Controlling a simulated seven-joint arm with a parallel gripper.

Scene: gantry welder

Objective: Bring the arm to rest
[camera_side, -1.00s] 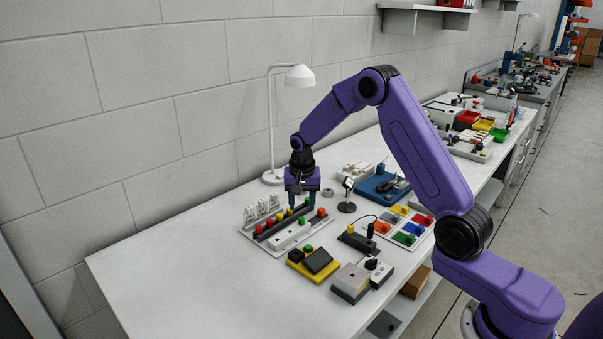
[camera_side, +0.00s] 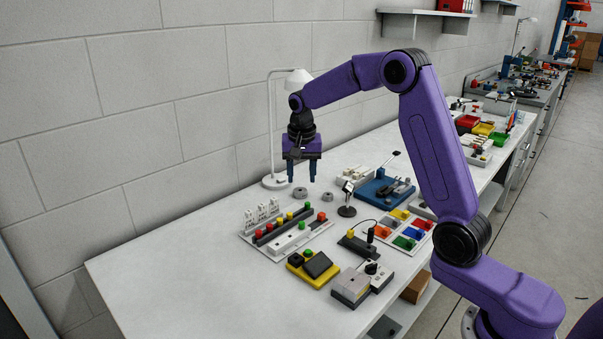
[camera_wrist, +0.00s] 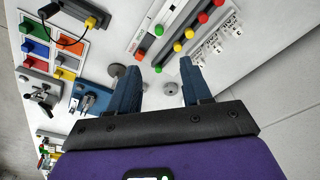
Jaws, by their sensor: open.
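My gripper (camera_side: 301,176) is open and empty, pointing down, raised above the white bench (camera_side: 160,270). It hangs behind and above a rack of coloured buttons (camera_side: 284,226) and touches nothing. In the wrist view its two blue fingers (camera_wrist: 160,75) are spread apart with nothing between them. The button rack (camera_wrist: 178,40) lies beyond the fingertips there, with red, yellow and green knobs and white tags.
A white desk lamp (camera_side: 271,130) stands close behind my gripper. A small black stand (camera_side: 347,208), a blue fixture (camera_side: 386,190), a tray of coloured squares (camera_side: 408,230) and a yellow box (camera_side: 312,268) sit on the bench. The bench's front left is clear.

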